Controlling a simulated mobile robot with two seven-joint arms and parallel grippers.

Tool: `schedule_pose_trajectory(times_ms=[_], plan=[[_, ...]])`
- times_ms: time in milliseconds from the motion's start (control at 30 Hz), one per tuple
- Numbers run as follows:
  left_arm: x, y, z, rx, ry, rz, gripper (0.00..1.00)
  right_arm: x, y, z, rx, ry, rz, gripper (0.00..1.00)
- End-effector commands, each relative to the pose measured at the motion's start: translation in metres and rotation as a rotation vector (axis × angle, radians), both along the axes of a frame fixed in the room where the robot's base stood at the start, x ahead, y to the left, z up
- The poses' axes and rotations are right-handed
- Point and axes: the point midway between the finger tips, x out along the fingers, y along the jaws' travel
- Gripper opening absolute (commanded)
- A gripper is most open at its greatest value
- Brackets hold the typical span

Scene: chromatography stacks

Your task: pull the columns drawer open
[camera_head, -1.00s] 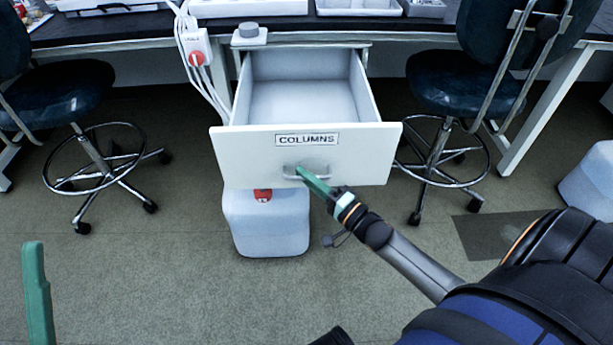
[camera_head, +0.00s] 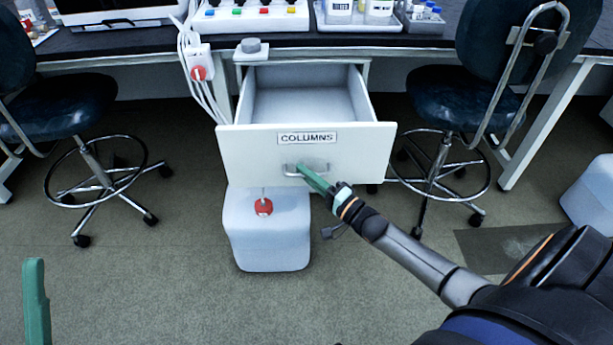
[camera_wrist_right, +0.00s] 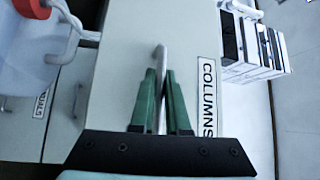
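The columns drawer, a white drawer with a "COLUMNS" label, stands open under the bench; its front (camera_head: 250,155) faces me and its inside looks empty. A bar handle (camera_head: 290,172) sits below the label. My right gripper (camera_head: 303,170) is at this handle. In the right wrist view, the green fingers of the right gripper (camera_wrist_right: 160,90) lie on both sides of the handle bar (camera_wrist_right: 161,58), close against it. Of my left gripper only one green finger (camera_head: 36,300) shows at the lower left, away from the drawer; its opening cannot be judged.
A white jug (camera_head: 268,240) with a red cap stands on the floor below the drawer. A left stool (camera_head: 60,100) and a right stool (camera_head: 450,95) flank it. A power strip (camera_head: 200,62) with cables hangs left of the drawer. Open floor lies in front.

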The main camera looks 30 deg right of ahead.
Motion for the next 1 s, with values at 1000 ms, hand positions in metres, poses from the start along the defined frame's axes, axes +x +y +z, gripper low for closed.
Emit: schedule_pose_trajectory(times_ms=[1000], plan=[[-0.002,0.001,0.031,0.009,-0.025,0.015,0.5,-0.083,-0.021,-0.01,-0.001,0.005,-0.001,0.43]])
